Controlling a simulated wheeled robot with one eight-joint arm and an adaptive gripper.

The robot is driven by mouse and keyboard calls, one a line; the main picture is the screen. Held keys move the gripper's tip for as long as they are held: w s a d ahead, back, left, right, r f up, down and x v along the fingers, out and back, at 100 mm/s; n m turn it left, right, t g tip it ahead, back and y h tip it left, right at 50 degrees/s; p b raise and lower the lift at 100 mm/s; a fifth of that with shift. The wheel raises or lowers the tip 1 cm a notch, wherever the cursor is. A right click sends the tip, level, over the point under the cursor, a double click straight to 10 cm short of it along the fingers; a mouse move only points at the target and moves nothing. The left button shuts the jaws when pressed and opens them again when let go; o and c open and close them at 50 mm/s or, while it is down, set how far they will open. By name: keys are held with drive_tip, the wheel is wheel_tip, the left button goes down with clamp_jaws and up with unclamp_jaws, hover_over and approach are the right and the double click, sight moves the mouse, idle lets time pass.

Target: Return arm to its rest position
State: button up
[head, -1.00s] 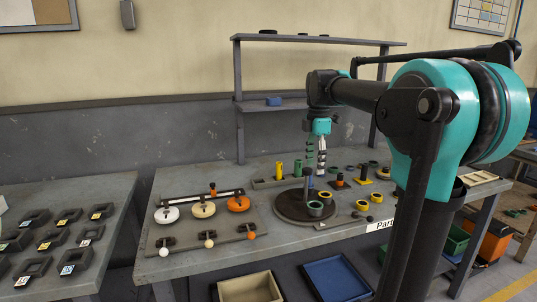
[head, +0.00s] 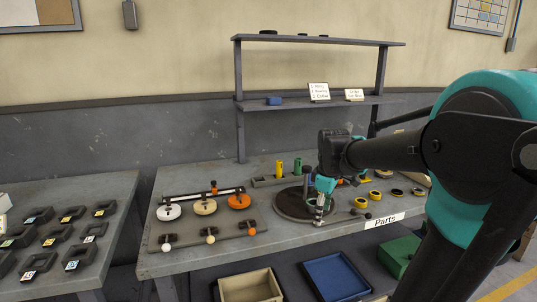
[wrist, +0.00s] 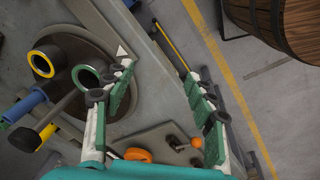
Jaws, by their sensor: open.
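My arm (head: 390,152), dark with teal parts, reaches over the workbench from the right in the head view. My gripper (head: 318,212) points down near the bench's front edge, in front of the dark round plate (head: 288,206). In the wrist view my gripper (wrist: 158,73) has its two fingers spread wide with nothing between them. The round plate (wrist: 105,42) lies to the left there, with a yellow-rimmed ring (wrist: 33,62) and a green ring (wrist: 77,72) over it. My arm hides part of the bench's right side in the head view.
A fixture board with white, cream and orange discs (head: 239,201) lies left of my gripper. Several yellow rings (head: 361,202) lie to its right. A shelf (head: 320,40) rises behind. Blue (head: 338,278) and beige bins stand below. A wooden barrel (wrist: 290,25) shows in the wrist view.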

drive_tip(key=s+d+f+m+t, duration=0.1)
drive_tip(key=s+f+m+t, duration=0.1)
drive_tip(key=s+f+m, duration=0.9)
drive_tip(key=s+f, duration=0.4)
drive_tip(key=shift+d+f+m, duration=0.4)
